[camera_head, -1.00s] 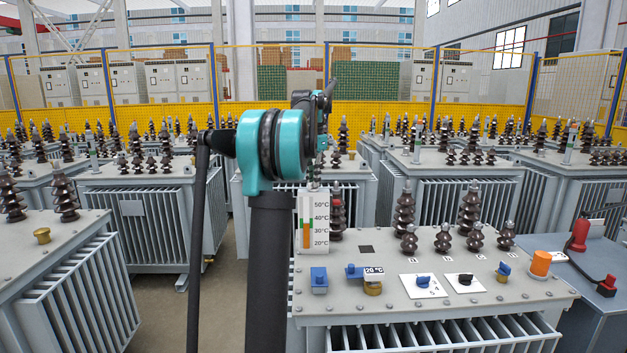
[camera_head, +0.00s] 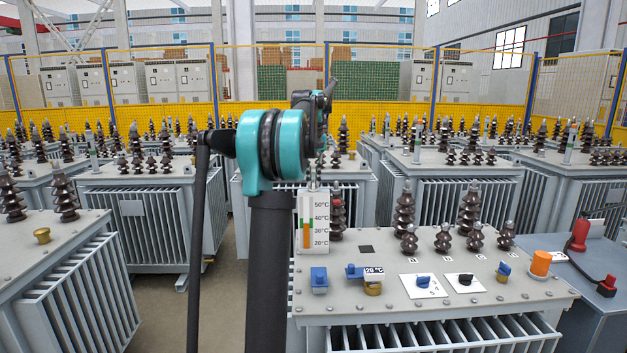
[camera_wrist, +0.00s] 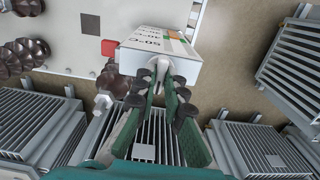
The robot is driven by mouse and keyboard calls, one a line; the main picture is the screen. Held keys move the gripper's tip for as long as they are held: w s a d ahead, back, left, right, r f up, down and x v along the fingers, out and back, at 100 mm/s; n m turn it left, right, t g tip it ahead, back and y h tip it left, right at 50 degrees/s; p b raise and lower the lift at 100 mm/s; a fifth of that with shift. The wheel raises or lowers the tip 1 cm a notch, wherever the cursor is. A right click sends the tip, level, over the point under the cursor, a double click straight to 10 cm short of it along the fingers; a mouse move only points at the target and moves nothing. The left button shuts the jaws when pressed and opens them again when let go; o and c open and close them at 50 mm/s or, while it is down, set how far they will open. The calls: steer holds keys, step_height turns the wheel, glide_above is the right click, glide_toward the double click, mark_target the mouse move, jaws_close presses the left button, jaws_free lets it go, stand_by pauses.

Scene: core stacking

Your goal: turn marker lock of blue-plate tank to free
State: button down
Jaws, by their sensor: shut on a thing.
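I cannot tell which is the marker lock. A white temperature gauge (camera_head: 314,222) with a coloured scale stands at the lid's rear left. My gripper (camera_wrist: 161,76) is shut on the top of this gauge (camera_wrist: 150,61), seen from above in the wrist view. In the head view my arm partly hides the gripper.
Dark ribbed insulators (camera_head: 404,217) stand on the lid's rear. An orange cap (camera_head: 540,263) sits at its right. A side bench (camera_head: 575,262) with red tools (camera_head: 580,236) is further right. Other tanks (camera_head: 150,215) crowd the left and back.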

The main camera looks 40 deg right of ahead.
mark_target(313, 182)
steer(key=shift+n, duration=0.3)
steer(key=c, duration=1.6)
jaws_free()
step_height(313, 182, up, 12)
